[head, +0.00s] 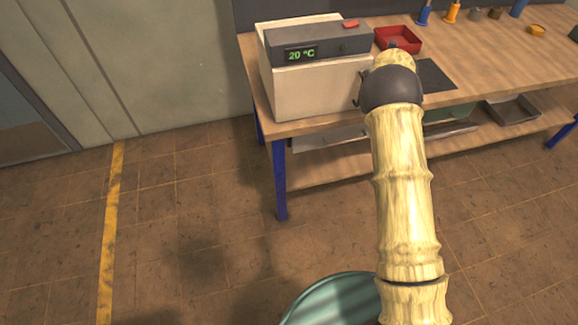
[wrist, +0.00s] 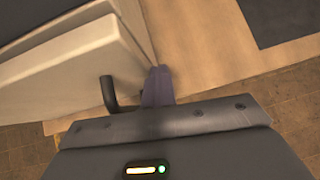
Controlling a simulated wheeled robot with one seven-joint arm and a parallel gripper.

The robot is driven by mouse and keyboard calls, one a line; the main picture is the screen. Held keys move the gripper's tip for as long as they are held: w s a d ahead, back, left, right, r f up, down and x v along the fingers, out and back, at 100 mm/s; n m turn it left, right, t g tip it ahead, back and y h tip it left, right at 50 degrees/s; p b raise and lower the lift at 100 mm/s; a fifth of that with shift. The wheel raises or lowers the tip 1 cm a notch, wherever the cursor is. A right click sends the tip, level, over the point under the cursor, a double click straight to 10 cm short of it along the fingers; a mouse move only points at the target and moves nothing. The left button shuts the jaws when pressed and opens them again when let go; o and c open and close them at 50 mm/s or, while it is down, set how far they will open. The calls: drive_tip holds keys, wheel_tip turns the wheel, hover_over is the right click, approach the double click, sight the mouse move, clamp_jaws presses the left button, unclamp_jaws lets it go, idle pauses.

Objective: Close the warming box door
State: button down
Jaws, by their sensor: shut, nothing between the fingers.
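The warming box (head: 315,90) is a white box with a grey top and a green "20 °C" display, on the left end of the workbench. Its white front door (wrist: 60,90) fills the left of the wrist view, with a dark bent handle (wrist: 112,95) near its right edge. The door lies close to the box front; I cannot tell whether a small gap is left. My gripper (wrist: 158,82) is shut and empty, its fingertips just right of the handle beside the door's free edge. In the head view my arm hides the gripper.
The wooden workbench (head: 470,55) carries a red tray (head: 398,38), a dark mat (head: 435,76) and small colored items at the back. A lower shelf holds a grey tray (head: 512,110). The floor left of the bench is clear.

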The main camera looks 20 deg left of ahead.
drive_tip(key=shift+s+a+f, duration=0.1)
drive_tip(key=shift+s+a, duration=0.15)
drive_tip(key=shift+a, duration=0.8)
drive_tip(key=shift+d, duration=0.3)
drive_tip(key=s+d+r+b, duration=0.4)
drive_tip(key=s+d+r, duration=0.3)
drive_tip(key=s, duration=0.2)
drive_tip(key=shift+r, duration=0.1)
